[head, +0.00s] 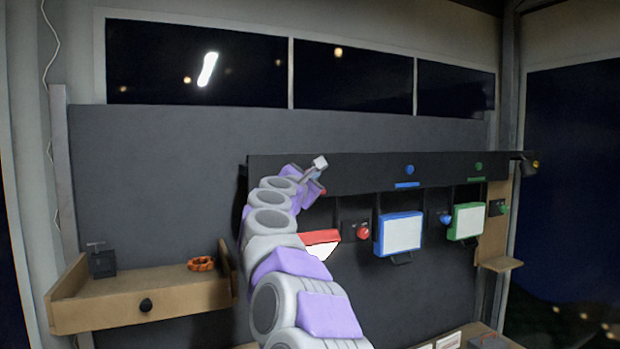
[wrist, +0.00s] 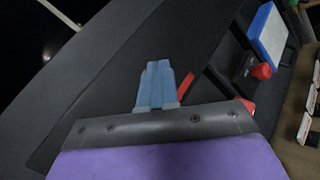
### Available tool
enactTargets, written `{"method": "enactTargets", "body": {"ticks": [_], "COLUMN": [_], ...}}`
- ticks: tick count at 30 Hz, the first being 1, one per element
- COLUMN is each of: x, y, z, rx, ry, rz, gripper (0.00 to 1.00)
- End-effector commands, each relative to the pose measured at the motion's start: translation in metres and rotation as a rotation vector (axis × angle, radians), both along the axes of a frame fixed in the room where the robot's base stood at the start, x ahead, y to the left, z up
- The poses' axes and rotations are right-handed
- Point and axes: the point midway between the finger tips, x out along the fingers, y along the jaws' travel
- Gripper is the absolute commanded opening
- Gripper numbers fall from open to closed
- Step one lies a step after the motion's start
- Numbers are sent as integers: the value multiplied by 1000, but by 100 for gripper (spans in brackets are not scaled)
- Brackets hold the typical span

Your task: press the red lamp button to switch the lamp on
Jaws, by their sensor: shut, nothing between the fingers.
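The red lamp button (head: 363,232) is a round red knob on a small dark box, just right of the red-framed lamp (head: 320,243). My arm partly hides that lamp, and I cannot tell whether it is lit. My gripper (head: 319,163) is shut and empty, up in front of the black overhead bar, above and left of the button. In the wrist view the gripper (wrist: 158,66) has its light blue fingers together, pointing at the dark bar. The red button (wrist: 261,71) shows there at upper right, apart from the fingers. A red strip (wrist: 186,87) lies beside the fingertips.
A blue-framed lamp (head: 400,235) with a blue button (head: 446,219) and a green-framed lamp (head: 468,222) with a green button (head: 502,208) hang to the right. The black bar (head: 350,168) runs above them. A wooden drawer (head: 190,300) juts out at left.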

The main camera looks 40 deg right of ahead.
Motion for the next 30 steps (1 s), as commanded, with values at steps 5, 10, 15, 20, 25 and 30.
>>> {"method": "enactTargets", "body": {"ticks": [5,10,15,20,25,30], "x": [-5,-19,-35,-47,-58,-58], "y": [1,4,8,11,14,14], "z": [-1,-2,-2,-3,-2,-1], "rx": [0,1,1,1,1,1], "ry": [-2,-2,-3,1,0,2], "rz": [0,-1,-1,0,1,0], "gripper": [0,0,0,0,0,0]}}
